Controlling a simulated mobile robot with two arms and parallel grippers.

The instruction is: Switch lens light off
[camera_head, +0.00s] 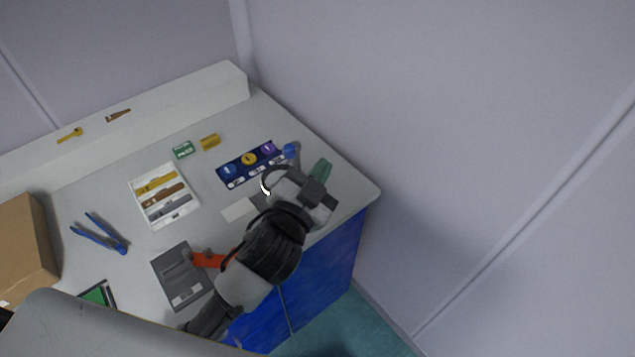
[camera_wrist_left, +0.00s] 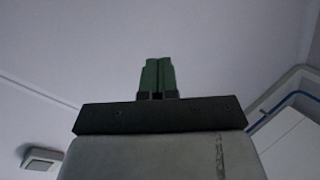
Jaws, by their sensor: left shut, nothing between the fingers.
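My left gripper (camera_head: 320,168) reaches over the right end of the worktop, its green fingers close together with nothing visible between them. In the left wrist view the green fingertips (camera_wrist_left: 157,75) are side by side and shut, in front of a pale plain surface. A dark curved rim with a bright white patch (camera_head: 266,187) shows just left of the gripper; it may be the lens with its light, mostly hidden by my wrist. A small blue part (camera_head: 291,151) stands just behind the gripper. I cannot make out a switch. My right gripper is not in view.
A blue panel (camera_head: 240,170) with round coloured emblems, a white tool tray (camera_head: 150,222), blue pliers (camera_head: 98,236) and a grey plate (camera_head: 171,270) with an orange handle (camera_head: 208,260) lie on the worktop. A cardboard box (camera_head: 25,245) stands at left. Walls enclose the back and right.

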